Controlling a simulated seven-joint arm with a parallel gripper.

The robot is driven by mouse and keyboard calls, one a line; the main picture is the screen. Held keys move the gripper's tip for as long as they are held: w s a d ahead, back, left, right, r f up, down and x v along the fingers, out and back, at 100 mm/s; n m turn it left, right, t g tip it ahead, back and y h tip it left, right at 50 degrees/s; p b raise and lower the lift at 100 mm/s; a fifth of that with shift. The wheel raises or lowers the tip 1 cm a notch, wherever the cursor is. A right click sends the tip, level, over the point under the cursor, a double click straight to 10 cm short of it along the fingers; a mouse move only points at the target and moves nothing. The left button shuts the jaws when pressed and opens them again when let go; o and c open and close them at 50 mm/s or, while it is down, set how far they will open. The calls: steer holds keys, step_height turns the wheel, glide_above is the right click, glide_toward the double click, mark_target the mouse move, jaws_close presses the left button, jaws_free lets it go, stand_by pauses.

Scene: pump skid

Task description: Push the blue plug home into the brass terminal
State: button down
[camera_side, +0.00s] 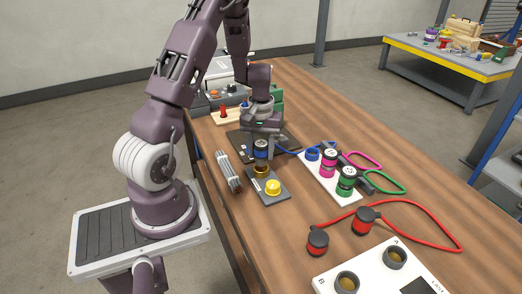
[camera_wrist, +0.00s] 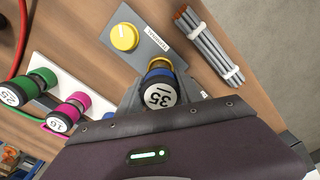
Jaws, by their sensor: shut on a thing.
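The blue plug (camera_side: 261,154) has a dark cap with a white label, read as 35 in the wrist view (camera_wrist: 160,94). It stands about upright directly over the brass terminal (camera_side: 261,172), on a grey plate (camera_side: 281,196) with a yellow knob (camera_side: 272,187). My gripper (camera_side: 263,150) is shut on the plug, with fingers on either side of it. The plug's lower end meets or nearly meets the terminal; how deep it sits I cannot tell. In the wrist view the plug mostly hides the terminal; the yellow knob (camera_wrist: 124,37) is clear.
A bundle of grey rods (camera_side: 228,171) lies left of the plate. A white strip (camera_side: 331,183) with pink (camera_side: 328,163) and green (camera_side: 346,181) plugs stands right. A blue cable (camera_side: 290,151) runs from the plug rightward. Red plugs (camera_side: 318,240) and a white box lie in front.

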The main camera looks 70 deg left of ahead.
mark_target(261, 144)
steer(key=shift+f, duration=1.65)
steer(key=c, duration=0.7)
jaws_free()
steer(key=shift+r, duration=0.1)
step_height(261, 144, up, 7)
steer(key=d+r+m+t, duration=0.3)
steer(key=d+r+m, duration=0.2)
steer(key=d+r, duration=0.95)
steer(key=s+d+r+m+t, duration=0.1)
steer(key=s+d+r+m, duration=0.2)
steer(key=s, duration=0.4)
steer(key=s+d+r+m+t, duration=0.1)
steer(key=s+d+r+m, duration=0.2)
steer(key=s+d, duration=0.3)
steer(key=shift+s+d+r+t, duration=0.25)
steer(key=shift+s+r+t, duration=0.1)
steer(key=shift+s, duration=0.55)
